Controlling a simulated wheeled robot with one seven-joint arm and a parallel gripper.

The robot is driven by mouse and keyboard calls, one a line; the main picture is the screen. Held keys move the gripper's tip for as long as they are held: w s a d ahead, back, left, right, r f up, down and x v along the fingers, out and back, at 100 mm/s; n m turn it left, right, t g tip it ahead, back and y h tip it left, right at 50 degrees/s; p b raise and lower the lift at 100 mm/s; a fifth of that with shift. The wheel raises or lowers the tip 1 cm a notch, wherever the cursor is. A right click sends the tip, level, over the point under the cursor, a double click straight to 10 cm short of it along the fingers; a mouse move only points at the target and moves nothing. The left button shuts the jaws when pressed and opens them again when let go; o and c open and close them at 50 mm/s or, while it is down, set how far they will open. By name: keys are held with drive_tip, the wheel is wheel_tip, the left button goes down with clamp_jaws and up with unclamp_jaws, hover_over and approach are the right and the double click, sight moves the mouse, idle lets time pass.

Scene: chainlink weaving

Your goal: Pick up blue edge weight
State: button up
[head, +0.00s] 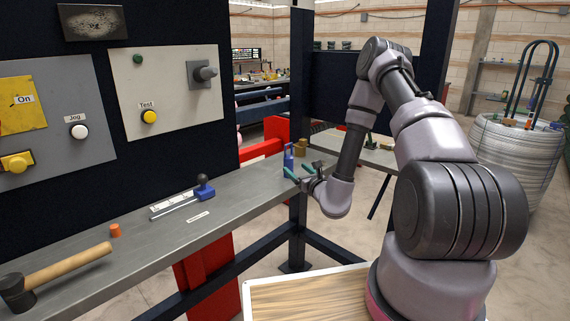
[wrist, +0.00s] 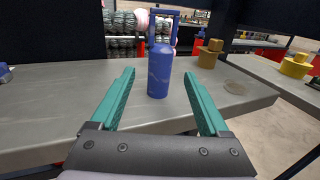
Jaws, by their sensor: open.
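The blue edge weight (wrist: 159,72) is an upright blue cylinder with a blue frame-like handle on top. It stands on the grey bench (wrist: 60,100) near its end. In the head view the blue edge weight (head: 289,158) shows small, just beyond my gripper. My gripper (wrist: 160,90) is open, with its two green fingers reaching forward on either side of the weight's lower part. In the head view my gripper (head: 298,172) is at the bench's right end. Whether the fingers touch the weight cannot be told.
On the bench lie a hammer (head: 62,271), an orange cylinder (head: 115,230) and a blue-knobbed slide tool (head: 182,200). A control panel wall (head: 180,135) stands behind.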

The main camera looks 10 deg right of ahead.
sight(285, 159)
drive_tip(key=x, duration=1)
drive_tip(key=shift+r, duration=0.1)
clamp_jaws()
